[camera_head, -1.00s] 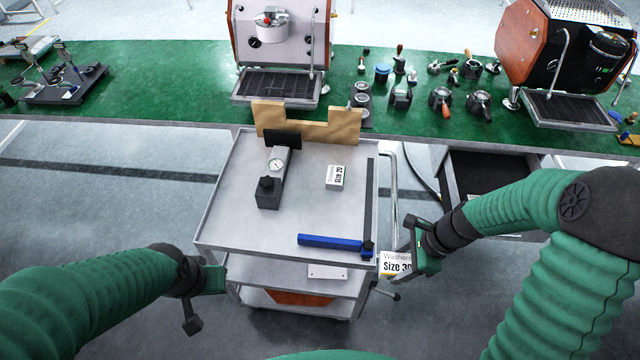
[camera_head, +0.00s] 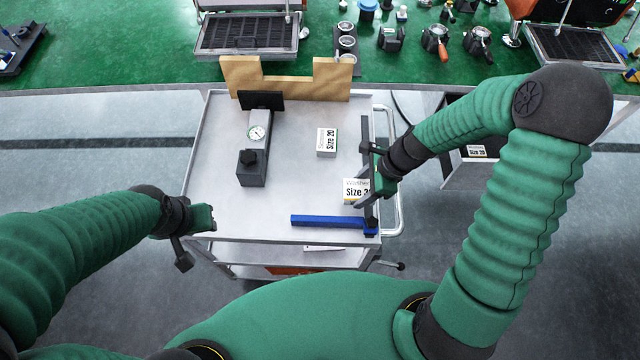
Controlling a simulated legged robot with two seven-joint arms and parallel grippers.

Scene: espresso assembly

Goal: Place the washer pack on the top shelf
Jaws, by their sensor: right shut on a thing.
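The washer pack (camera_head: 354,190) is a small white box with a yellow lower edge, marked "Washers" and "Size 3", with the last digit hidden. My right gripper (camera_head: 369,192) is shut on it at its right side. The pack is over the right part of the cart's top shelf (camera_head: 220,215), close to the black bar; I cannot tell whether it touches the shelf. My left gripper (camera_head: 203,220) is by the shelf's front left corner, with no object seen in it; its finger gap is not clear.
On the top shelf are a white "Size 20" box (camera_head: 327,142), a gauge device (camera_head: 254,150), a blue bar (camera_head: 328,221) and a wooden piece (camera_head: 285,82) at the back. A drawer at right holds another "Size 20" box (camera_head: 476,151). The shelf's front left area is clear.

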